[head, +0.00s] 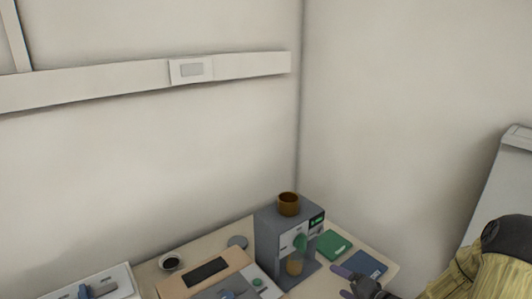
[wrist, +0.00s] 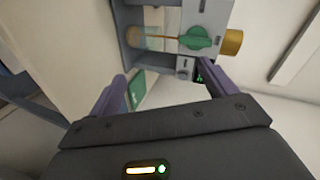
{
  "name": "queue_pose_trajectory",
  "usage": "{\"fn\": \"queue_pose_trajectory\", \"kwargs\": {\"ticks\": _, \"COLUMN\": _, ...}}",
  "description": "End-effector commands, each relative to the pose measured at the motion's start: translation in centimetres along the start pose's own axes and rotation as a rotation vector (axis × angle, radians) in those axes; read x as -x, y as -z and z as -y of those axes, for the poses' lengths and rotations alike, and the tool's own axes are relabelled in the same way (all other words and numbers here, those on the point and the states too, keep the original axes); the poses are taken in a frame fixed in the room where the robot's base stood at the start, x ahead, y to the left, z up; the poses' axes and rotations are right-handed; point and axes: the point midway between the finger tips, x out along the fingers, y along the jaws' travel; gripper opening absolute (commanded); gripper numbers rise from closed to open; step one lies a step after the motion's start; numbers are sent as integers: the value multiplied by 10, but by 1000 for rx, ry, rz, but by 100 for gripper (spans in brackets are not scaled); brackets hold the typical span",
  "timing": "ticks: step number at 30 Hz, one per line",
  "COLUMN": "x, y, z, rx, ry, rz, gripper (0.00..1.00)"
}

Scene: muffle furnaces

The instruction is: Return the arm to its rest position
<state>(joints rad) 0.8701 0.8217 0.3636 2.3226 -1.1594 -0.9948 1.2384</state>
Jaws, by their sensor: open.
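My gripper (head: 343,282) is low at the right of the head view, in front and to the right of a grey appliance (head: 266,240). Its forearm runs off at the lower right. In the wrist view my gripper (wrist: 165,72) has its two purple fingers spread, with nothing between them. The grey appliance (wrist: 183,16) with a green knob (wrist: 196,38) lies beyond the fingertips. The right finger overlaps its edge in the picture; I cannot tell whether they touch.
A brown cup (head: 288,204) stands on the appliance, and a glass vessel (head: 295,265) sits in its bay. Green (head: 333,243) and blue (head: 366,263) flat items lie right of it on the table. A dark-filled cup (head: 170,262) stands left. A grey panel (head: 495,185) is far right.

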Motion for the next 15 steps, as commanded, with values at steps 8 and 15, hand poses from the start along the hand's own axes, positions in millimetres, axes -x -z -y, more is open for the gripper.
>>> {"fn": "queue_pose_trajectory", "kwargs": {"ticks": 8, "x": 5, "y": -15, "z": 6, "rx": 430, "ry": -499, "rz": 56, "gripper": 84}}
{"fn": "queue_pose_trajectory", "kwargs": {"ticks": 15, "x": 47, "y": -47, "z": 34, "rx": 659, "ry": -813, "rz": 187, "gripper": 84}}
